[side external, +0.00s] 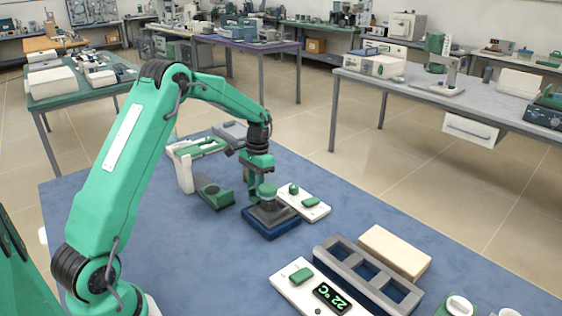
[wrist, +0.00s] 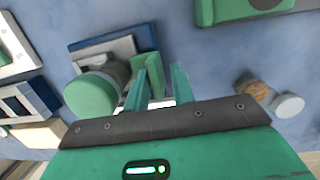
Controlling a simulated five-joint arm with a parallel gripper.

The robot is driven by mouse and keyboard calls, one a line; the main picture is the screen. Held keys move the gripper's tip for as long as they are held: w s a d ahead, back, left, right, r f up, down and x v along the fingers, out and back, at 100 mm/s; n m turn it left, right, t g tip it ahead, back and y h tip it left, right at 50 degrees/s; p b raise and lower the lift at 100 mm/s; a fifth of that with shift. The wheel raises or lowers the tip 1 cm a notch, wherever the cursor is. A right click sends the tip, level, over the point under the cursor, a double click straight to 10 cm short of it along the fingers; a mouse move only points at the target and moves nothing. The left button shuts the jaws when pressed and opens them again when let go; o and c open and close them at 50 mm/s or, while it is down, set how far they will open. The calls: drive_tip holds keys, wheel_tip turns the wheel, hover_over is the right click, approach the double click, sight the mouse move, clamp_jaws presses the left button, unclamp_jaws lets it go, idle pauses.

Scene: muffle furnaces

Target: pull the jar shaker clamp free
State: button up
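The jar shaker (side external: 270,221) is a dark blue base with a grey platform on the blue bench; its corner shows in the wrist view (wrist: 150,37). A jar with a round green lid (side external: 267,190) stands on it; in the wrist view the lid (wrist: 90,97) is left of my fingers. My gripper (side external: 254,178) is low beside the jar, pointing down. In the wrist view, its fingers (wrist: 160,82) stand apart. A green upright block (wrist: 148,75), perhaps the clamp, shows beside the left finger, with a narrow gap to the right finger. Contact is unclear.
A white panel with green knobs (side external: 303,203) lies right of the shaker. A green and grey piece (side external: 213,193) stands left of it. A grey rack (side external: 367,274), a display unit (side external: 312,290) and a beige block (side external: 394,252) are nearer. Open bench lies between.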

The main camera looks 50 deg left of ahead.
sight(253, 187)
drive_tip(key=shift+s+r, duration=0.1)
drive_tip(key=shift+r, duration=2.7)
drive_tip(key=shift+s+d+r, duration=0.1)
drive_tip(key=shift+d+r, duration=0.2)
drive_tip(key=shift+r, duration=0.1)
drive_tip(key=s+d+r+t+y, duration=0.1)
drive_tip(key=s+d+r+t, duration=0.4)
drive_tip(key=s+d+r, duration=1)
drive_tip(key=s+d+f+t, duration=0.2)
drive_tip(key=s, duration=0.7)
drive_tip(key=shift+f, duration=0.25)
